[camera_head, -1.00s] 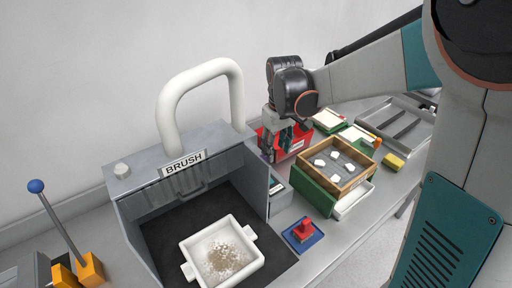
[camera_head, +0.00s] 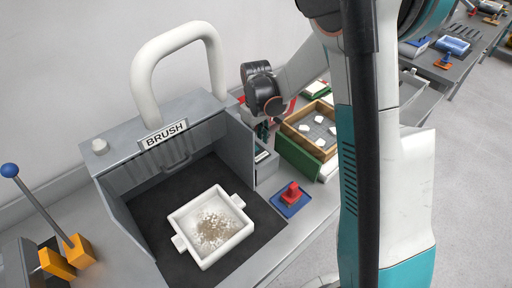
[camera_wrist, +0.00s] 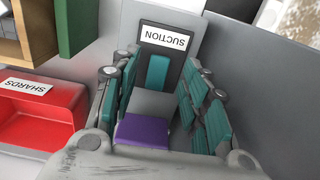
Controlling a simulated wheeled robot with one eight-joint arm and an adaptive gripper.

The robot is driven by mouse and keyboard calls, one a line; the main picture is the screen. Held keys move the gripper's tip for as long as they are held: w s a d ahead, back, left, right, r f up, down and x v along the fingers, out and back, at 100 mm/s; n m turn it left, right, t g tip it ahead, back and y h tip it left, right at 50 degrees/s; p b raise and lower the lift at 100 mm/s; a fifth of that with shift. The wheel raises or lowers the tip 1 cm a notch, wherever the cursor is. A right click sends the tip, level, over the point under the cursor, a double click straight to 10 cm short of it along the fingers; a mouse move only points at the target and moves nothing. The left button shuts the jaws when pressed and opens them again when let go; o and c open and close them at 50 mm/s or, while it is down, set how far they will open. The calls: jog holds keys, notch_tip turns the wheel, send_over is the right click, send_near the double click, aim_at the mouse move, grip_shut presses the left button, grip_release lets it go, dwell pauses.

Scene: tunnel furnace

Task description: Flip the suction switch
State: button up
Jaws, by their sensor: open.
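The suction switch unit is a grey box with an upside-down SUCTION label (camera_wrist: 165,37) on a dark panel in the wrist view. A teal upright piece (camera_wrist: 158,74), which looks like the switch, sits on that panel beside the label. My gripper (camera_wrist: 162,90) is open, with its teal-padded fingers either side of the unit and nothing visibly held. I cannot tell whether they touch it. A purple block (camera_wrist: 142,131) shows between the fingers, nearer the wrist. In the head view my gripper (camera_head: 262,130) is mostly hidden behind the brush box wall and the unit.
A red SHARDS bin (camera_wrist: 40,110) is beside the gripper. A wooden tray (camera_head: 290,131) with white pieces stands to the right. The grey BRUSH box (camera_head: 112,205) holds a white dish (camera_head: 236,236). A red-handled block (camera_head: 292,197) lies in front.

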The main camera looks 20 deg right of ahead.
jog(key=shift+f, duration=1.75)
